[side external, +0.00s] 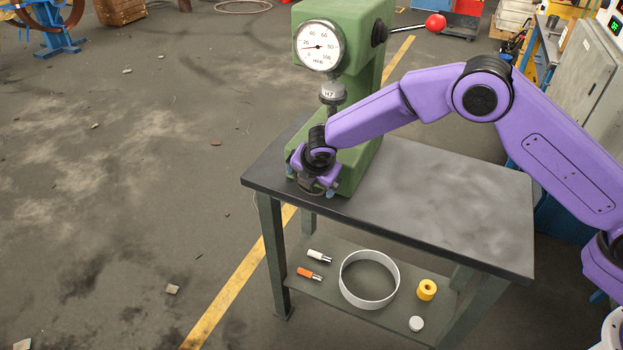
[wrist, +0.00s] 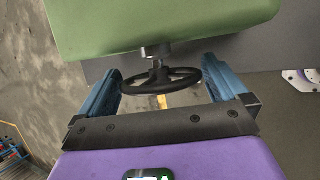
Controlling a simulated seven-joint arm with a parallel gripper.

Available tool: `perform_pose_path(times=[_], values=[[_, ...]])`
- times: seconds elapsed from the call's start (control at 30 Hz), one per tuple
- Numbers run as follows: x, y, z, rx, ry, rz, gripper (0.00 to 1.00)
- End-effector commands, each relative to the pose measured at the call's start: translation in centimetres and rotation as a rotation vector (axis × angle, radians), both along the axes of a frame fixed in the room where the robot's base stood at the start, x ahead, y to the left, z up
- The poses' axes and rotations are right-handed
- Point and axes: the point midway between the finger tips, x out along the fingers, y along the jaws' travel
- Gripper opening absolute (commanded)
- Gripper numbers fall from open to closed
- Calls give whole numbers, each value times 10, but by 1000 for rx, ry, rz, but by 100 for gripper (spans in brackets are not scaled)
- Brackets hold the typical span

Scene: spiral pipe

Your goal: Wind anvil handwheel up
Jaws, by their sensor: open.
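The green hardness tester (side external: 368,95) stands on the dark bench top, with a round dial gauge on its head. In the wrist view its green body (wrist: 160,25) fills the top. The black spoked anvil handwheel (wrist: 160,80) sits on a short shaft below that body. My gripper (wrist: 165,93) is open, with one blue finger on each side of the handwheel. Whether either finger touches the rim I cannot tell. In the side view my gripper (side external: 316,188) is low at the front of the tester, and my wrist hides most of the handwheel and the anvil.
The bench top (side external: 450,200) is clear to the right of the tester. A lever with a red ball (side external: 435,25) sticks out from the tester's upper right. The lower shelf holds a white ring (side external: 344,284), a yellow spool (side external: 427,290) and small tools.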

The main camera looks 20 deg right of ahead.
Motion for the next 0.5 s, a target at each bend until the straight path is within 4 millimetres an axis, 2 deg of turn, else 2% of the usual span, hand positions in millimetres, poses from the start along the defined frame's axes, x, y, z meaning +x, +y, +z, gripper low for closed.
perform_pose_path(times=[0.1, 0.4, 0.43, 0.5], values=[[3, -1, -6, -1, 1, 0, 100], [4, -1, -7, 0, 0, 0, 100], [4, -1, -7, 0, 0, 0, 97], [4, -1, -7, 0, 0, 0, 74]])
